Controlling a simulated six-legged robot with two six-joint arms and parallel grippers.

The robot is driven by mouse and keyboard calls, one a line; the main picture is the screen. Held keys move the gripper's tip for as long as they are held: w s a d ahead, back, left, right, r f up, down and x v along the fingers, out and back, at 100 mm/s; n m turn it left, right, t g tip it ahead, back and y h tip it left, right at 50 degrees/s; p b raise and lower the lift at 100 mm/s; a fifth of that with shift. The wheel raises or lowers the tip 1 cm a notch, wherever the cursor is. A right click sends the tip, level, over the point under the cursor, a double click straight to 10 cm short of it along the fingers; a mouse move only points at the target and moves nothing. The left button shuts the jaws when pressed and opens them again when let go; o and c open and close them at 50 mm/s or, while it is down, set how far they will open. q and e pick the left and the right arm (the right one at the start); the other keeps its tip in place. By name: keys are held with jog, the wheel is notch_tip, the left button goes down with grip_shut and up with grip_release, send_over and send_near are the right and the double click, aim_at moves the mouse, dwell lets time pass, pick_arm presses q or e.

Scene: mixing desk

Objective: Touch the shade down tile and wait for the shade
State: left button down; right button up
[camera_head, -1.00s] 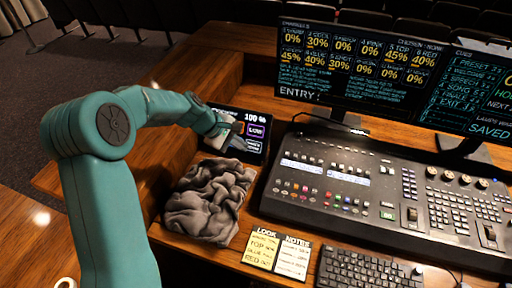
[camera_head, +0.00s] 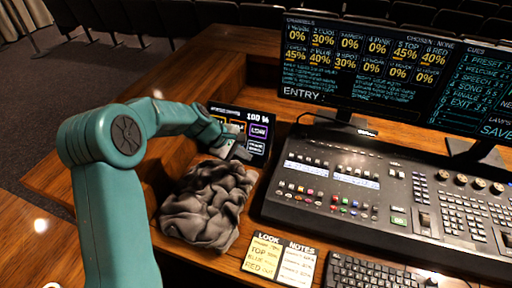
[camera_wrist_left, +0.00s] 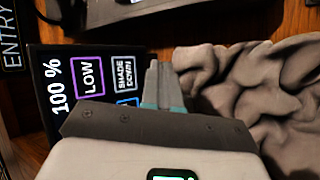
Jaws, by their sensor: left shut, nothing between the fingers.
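A small dark touch panel (camera_head: 262,119) stands tilted left of the mixing desk. It reads 100 % and has a purple-framed LOW tile (camera_head: 259,131). The white-framed shade down tile (camera_head: 256,147) is below LOW and shows clearly in the left wrist view (camera_wrist_left: 125,74). My left gripper (camera_head: 245,153) is shut and empty at the panel's lower edge. In the left wrist view its fingertips (camera_wrist_left: 153,68) are just beside the shade down tile; I cannot tell whether they touch the panel. The panel's left tiles are partly hidden by my gripper. My right gripper is not in view.
A crumpled grey cloth (camera_head: 207,205) lies right below my left gripper. The black mixing desk (camera_head: 330,215) and a large monitor (camera_head: 375,60) are to the right. A notes sheet (camera_head: 280,258) and a keyboard (camera_head: 375,275) lie in front.

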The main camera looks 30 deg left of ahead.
aim_at(251, 148)
pick_arm(q)
jog(key=shift+w+a+f+p, duration=0.2)
jog(key=shift+w+f, duration=0.35)
jog(key=shift+w, duration=0.4)
jog(key=shift+w+a+f+p, duration=0.1)
jog(key=shift+w+a+f, duration=0.3)
jog(key=shift+w, duration=0.6)
jog(key=shift+w+a+f+p, duration=0.1)
jog(key=shift+w+a+f, duration=0.05)
jog(key=shift+w+f, duration=0.65)
jog(key=shift+w+r, duration=0.1)
jog(key=shift+w, duration=0.15)
jog(key=shift+w+a+f, duration=0.1)
jog(key=shift+w+f, duration=0.1)
jog(key=shift+w, duration=0.15)
